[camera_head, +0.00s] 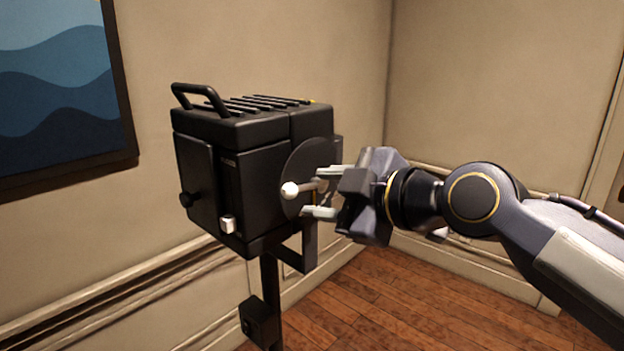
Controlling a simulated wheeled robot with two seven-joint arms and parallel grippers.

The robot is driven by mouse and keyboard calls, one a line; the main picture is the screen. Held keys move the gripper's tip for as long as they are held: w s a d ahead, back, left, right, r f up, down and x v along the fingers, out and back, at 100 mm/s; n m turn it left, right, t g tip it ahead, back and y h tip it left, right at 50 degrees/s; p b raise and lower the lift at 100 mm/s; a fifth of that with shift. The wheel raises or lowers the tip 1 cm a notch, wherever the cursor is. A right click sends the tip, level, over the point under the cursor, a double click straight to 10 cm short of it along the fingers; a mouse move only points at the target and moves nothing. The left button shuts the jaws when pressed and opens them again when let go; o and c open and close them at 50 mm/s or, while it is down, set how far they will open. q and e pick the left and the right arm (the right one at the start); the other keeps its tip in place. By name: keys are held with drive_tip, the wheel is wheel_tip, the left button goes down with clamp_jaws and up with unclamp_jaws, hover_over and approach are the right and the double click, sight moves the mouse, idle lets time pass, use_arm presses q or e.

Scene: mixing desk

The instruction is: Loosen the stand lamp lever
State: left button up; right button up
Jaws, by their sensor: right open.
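The black stand lamp (225,175) is a boxy head with a top handle, held on a dark pole. On its right side is a round dark disc with a lever (291,189) that ends in a white ball. My right gripper (326,192) comes in from the right, and its two pale fingers point at the disc. The fingers are open, one above and one below the lever's shaft. Whether they touch the lever I cannot tell. My left gripper is not in view.
A small box (257,320) is on the pole below. A framed blue picture (58,85) hangs on the wall at left. The wooden floor (390,305) at lower right is clear.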

sight(296, 192)
drive_tip(key=shift+w+a, duration=0.3)
drive_tip(key=shift+a, duration=0.1)
drive_tip(key=p+x, duration=0.3)
drive_tip(key=x, duration=0.3)
drive_tip(key=shift+w+a+f, duration=0.15)
drive_tip(key=shift+a+f, duration=0.05)
clamp_jaws()
